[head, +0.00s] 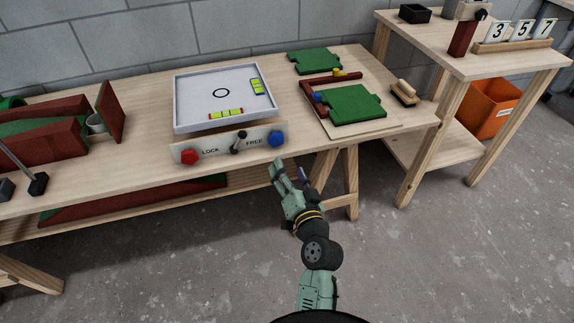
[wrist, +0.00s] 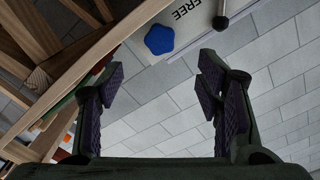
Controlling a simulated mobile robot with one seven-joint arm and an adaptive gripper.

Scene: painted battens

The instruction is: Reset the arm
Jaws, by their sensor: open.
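My gripper (head: 289,178) is in front of the workbench's front edge, below the blue knob end of the lock panel in the head view. My green and black arm reaches up to it from the bottom of that view. In the wrist view my gripper (wrist: 155,95) shows two dark fingers well apart, with nothing between them. The blue knob (wrist: 159,39) appears beyond the fingers there, apart from them. It also shows in the head view (head: 276,139).
The workbench (head: 270,82) carries a white tray (head: 198,93), a LOCK/FREE panel (head: 213,149) with a black lever, green puzzle-shaped pieces (head: 352,104) and a brush (head: 404,92). A side table (head: 450,55) with an orange bin (head: 493,108) stands right. Floor in front is clear.

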